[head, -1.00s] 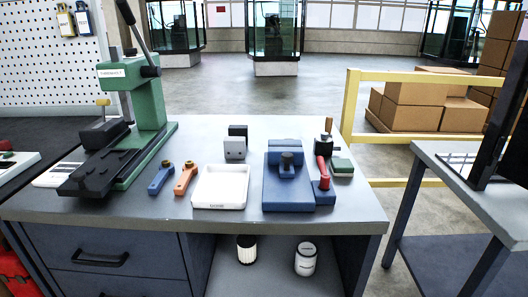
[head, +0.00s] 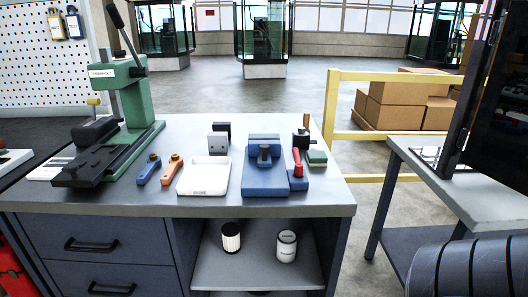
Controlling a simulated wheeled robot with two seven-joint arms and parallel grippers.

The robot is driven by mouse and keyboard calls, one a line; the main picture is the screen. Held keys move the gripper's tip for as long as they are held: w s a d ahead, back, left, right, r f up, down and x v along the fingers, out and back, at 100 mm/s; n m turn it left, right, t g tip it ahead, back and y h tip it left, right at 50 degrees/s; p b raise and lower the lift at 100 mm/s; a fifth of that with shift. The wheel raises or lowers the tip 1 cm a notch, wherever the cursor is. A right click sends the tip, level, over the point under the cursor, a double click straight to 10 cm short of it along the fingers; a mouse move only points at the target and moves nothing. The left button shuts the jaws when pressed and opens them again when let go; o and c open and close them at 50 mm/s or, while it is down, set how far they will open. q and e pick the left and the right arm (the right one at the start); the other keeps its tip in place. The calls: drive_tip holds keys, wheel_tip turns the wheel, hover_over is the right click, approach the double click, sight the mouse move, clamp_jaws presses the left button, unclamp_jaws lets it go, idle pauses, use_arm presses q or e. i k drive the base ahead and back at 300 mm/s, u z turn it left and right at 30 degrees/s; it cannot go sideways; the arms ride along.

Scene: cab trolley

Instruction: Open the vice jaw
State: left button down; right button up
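A blue vice-like fixture (head: 264,178) sits on the grey workbench, right of centre, with a dark knob or post on its top. A red-handled lever (head: 297,162) stands on a smaller blue block at its right side. At this size I cannot tell how far apart any jaws are. A grey block with a dark part (head: 218,143) stands behind the white tray, to the left of the fixture. Neither of my grippers is in view.
The workbench (head: 330,196) also holds a green press (head: 140,110), a blue and an orange handle (head: 172,169), and a white tray (head: 204,178). Two canisters stand on the shelf below. A yellow rail (head: 331,110) and side table (head: 400,190) are at right.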

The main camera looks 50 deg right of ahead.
sight(264, 150)
drive_tip(key=u, duration=0.15)
drive_tip(key=k, duration=0.4)
drive_tip(key=z, duration=1.15)
